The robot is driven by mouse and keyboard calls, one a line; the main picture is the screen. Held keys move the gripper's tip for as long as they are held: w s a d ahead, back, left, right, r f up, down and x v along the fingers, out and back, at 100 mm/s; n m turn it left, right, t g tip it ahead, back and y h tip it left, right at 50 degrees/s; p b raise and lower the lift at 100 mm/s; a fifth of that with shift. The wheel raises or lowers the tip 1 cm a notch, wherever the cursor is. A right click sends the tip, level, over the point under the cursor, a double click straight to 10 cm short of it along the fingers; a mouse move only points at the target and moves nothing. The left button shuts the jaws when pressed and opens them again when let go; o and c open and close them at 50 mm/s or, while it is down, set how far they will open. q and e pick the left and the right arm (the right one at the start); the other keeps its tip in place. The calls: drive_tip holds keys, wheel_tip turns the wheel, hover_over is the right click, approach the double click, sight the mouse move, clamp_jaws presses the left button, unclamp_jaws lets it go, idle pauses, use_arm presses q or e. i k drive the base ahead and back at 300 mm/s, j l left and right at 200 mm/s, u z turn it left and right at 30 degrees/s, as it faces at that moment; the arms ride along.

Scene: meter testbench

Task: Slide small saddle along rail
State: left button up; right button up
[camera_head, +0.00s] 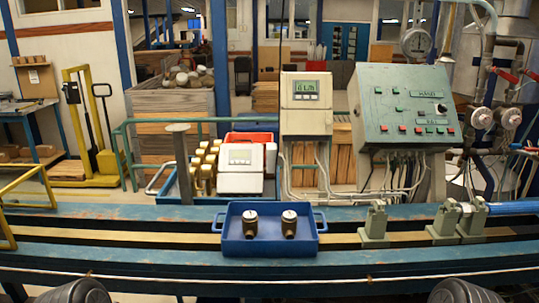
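A grey-green saddle (374,229) stands upright on the bench rail (340,241), right of the blue tray. Two more grey-green saddle blocks, a left one (443,226) and a right one (472,224), stand close together farther right. A gap of bare rail separates them from the first saddle. I cannot tell for sure which saddle is the small one. Neither of my grippers shows. Only dark rounded parts, probably of my arms, show at the bottom left and bottom right edges, well short of the rail.
A blue tray (268,247) with two brass meters (250,224) sits across the rail left of the first saddle. A blue pipe (512,207) runs in from the right by the rightmost saddle. A green control box (405,105) and a display unit (306,104) stand behind the bench.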

sight(374, 235)
drive_tip(key=i+l, duration=0.15)
drive_tip(key=l, duration=0.2)
drive_tip(key=i+l, duration=0.1)
drive_tip(key=l, duration=0.3)
drive_tip(key=i+l, duration=0.15)
drive_tip(key=l, duration=0.2)
drive_tip(key=i+l, duration=0.1)
drive_tip(key=l, duration=0.25)
drive_tip(key=i+l, duration=0.15)
drive_tip(key=l, duration=0.25)
drive_tip(key=u, duration=1.25)
